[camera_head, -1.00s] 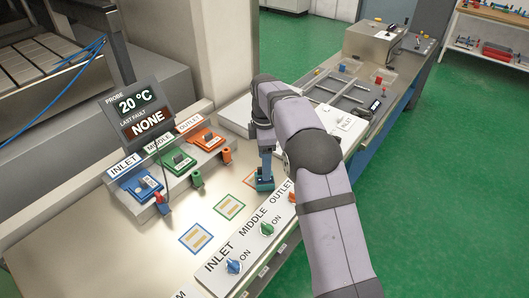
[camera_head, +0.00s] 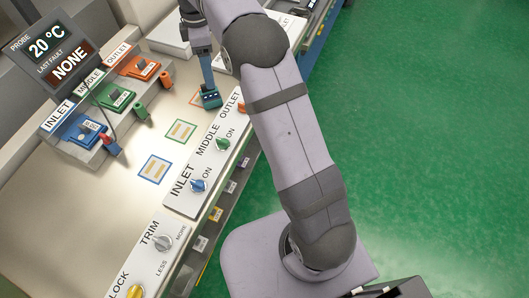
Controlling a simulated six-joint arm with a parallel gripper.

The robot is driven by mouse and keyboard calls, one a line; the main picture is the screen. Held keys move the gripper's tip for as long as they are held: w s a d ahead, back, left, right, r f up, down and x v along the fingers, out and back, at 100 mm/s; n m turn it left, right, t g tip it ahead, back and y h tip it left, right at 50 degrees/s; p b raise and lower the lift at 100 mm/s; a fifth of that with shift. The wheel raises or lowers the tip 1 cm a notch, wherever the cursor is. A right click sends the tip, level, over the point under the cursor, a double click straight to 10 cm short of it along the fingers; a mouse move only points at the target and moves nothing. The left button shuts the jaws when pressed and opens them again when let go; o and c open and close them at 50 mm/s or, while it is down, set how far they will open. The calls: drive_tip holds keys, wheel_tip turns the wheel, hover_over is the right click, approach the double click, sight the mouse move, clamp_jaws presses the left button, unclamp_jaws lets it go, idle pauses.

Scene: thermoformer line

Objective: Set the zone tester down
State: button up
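A teal tester (camera_head: 210,98), which I take to be the zone tester, is upright below my gripper (camera_head: 204,52) in the head view. Its narrow stem runs up to the gripper, which appears shut on it; the fingers are small and hard to make out. The tester's wide dark-topped base covers part of the orange-outlined square (camera_head: 195,98) on the bench (camera_head: 85,205). I cannot tell whether the base touches the surface. The green-outlined square (camera_head: 182,132) and blue-outlined square (camera_head: 155,169) are bare of objects.
A switch panel (camera_head: 190,200) with INLET, MIDDLE and OUTLET knobs runs along the front edge. Blue (camera_head: 83,130), green (camera_head: 116,97) and orange (camera_head: 140,67) units stand behind, under a display (camera_head: 55,52) reading 20 °C and NONE. The bench's left part is clear.

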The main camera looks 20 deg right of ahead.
drive_tip(key=s+d+f+m, duration=0.2)
drive_tip(key=s+m, duration=0.3)
drive_tip(key=s, duration=0.5)
drive_tip(key=s+d+f+m, duration=0.2)
drive_tip(key=s+m, duration=0.3)
drive_tip(key=s, duration=0.5)
drive_tip(key=s+d+f+m, duration=0.1)
drive_tip(key=s+f+m, duration=0.3)
drive_tip(key=s, duration=0.6)
drive_tip(key=shift+s+d+f+m, duration=0.25)
drive_tip(key=shift+d+m, duration=0.15)
drive_tip(key=shift+m, duration=0.6)
